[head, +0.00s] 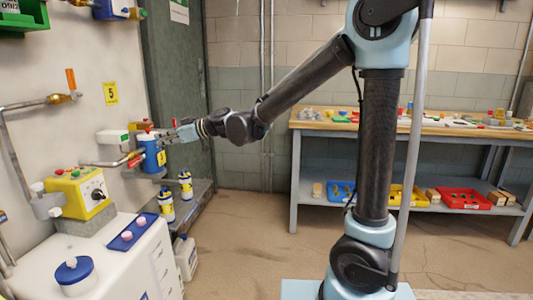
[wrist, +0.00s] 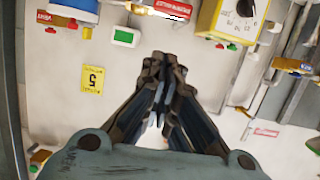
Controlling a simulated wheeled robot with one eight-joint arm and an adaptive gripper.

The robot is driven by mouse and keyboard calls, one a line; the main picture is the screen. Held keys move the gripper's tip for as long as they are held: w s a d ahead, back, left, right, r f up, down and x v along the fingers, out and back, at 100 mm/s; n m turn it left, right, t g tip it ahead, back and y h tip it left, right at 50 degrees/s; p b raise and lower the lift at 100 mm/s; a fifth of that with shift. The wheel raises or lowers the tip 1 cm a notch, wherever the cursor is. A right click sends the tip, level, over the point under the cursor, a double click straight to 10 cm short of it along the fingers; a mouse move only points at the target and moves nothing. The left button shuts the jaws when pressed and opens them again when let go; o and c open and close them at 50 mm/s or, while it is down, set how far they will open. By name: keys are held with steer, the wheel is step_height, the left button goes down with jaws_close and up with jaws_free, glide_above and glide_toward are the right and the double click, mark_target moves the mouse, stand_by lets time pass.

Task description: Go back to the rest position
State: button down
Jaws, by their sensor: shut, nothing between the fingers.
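My gripper (head: 174,136) is at the end of my arm, stretched to the left toward the wall in the head view. Its fingers are together and empty. In the wrist view my gripper (wrist: 163,68) points up the picture, with the pale wall behind it. In the head view the fingertips are close to a blue canister (head: 152,156) on the wall piping; I cannot tell if they touch it.
A yellow box with a dial (head: 80,193) stands on a white cabinet (head: 100,262) at left. A yellow "5" sign (head: 111,93) is on the wall. A workbench (head: 450,129) with trays stands at the back right. Floor between is clear.

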steer(key=w+d+f+m+t+h, duration=0.1)
steer(key=d+f+m+h, duration=0.15)
steer(key=d, duration=0.85)
steer(key=d+f+m+h, duration=0.2)
steer(key=d+f, duration=0.1)
steer(key=d, duration=0.8)
steer(key=w+d+f+m+t+h, duration=0.1)
steer(key=d+f+m+h, duration=0.15)
steer(key=d, duration=0.85)
steer(key=s+d+f+m+h, duration=0.2)
steer(key=s+d+f+m, duration=0.1)
steer(key=d, duration=0.7)
steer(key=s+d+f+m+h, duration=0.3)
steer(key=s+d+f, duration=0.3)
steer(key=d, duration=0.3)
steer(key=s+d+f+m+g+h, duration=0.1)
steer(key=s+d+f+m+h, duration=0.2)
steer(key=s+d, duration=0.4)
steer(key=d+f+m, duration=0.1)
steer(key=d+f, duration=0.1)
steer(key=d, duration=0.1)
steer(key=shift+d+f, duration=0.15)
steer(key=shift+d, duration=0.2)
steer(key=shift+s, duration=0.1)
